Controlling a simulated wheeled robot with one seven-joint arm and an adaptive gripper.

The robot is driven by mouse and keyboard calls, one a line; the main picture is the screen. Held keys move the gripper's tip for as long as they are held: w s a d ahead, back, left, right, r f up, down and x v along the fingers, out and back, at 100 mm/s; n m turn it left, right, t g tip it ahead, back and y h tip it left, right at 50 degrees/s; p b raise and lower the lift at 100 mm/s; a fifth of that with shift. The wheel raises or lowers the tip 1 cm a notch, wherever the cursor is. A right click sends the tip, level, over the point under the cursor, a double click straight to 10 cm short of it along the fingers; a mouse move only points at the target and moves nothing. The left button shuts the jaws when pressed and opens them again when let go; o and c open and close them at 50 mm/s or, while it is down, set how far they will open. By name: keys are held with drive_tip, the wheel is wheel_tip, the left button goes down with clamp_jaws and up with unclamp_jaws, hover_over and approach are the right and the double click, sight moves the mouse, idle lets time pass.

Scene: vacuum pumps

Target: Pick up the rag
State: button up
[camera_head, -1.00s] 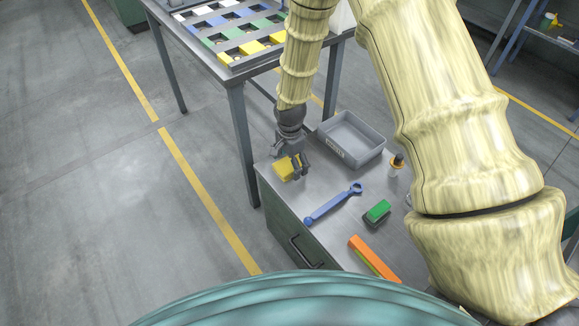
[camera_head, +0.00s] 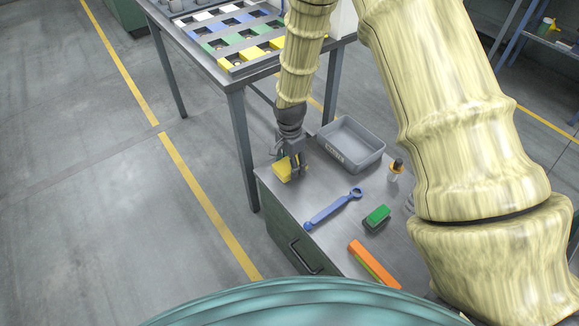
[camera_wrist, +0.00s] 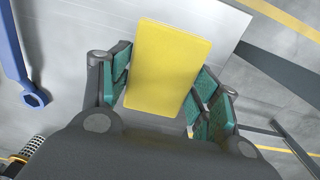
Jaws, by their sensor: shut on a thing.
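The rag is a yellow folded block (camera_head: 284,171) at the far left corner of the grey cabinet top. My gripper (camera_head: 292,168) comes down on it from above, with its fingers around the rag. In the wrist view the rag (camera_wrist: 168,68) shows as a yellow rectangle between the green-padded fingers of my gripper (camera_wrist: 165,95), which is shut on it. The rag is at or just above the cabinet top; I cannot tell whether it touches. Its underside is hidden.
A blue wrench (camera_head: 333,208) lies nearby; it also shows in the wrist view (camera_wrist: 12,55). A grey bin (camera_head: 375,164), a small bottle (camera_head: 396,169), a green-topped brush (camera_head: 377,217) and an orange block (camera_head: 374,264) share the cabinet top (camera_head: 310,190). A table (camera_head: 238,78) with coloured parts stands behind.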

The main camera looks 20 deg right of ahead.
drive_tip(key=s+a+r, duration=0.1)
drive_tip(key=s, duration=0.4)
drive_tip(key=s+a, duration=0.1)
drive_tip(key=s, duration=0.4)
drive_tip(key=s+a+r, duration=0.1)
drive_tip(key=s+a, duration=0.1)
drive_tip(key=s, duration=0.3)
drive_tip(key=shift+s+r, duration=0.25)
drive_tip(key=shift+r, duration=0.1)
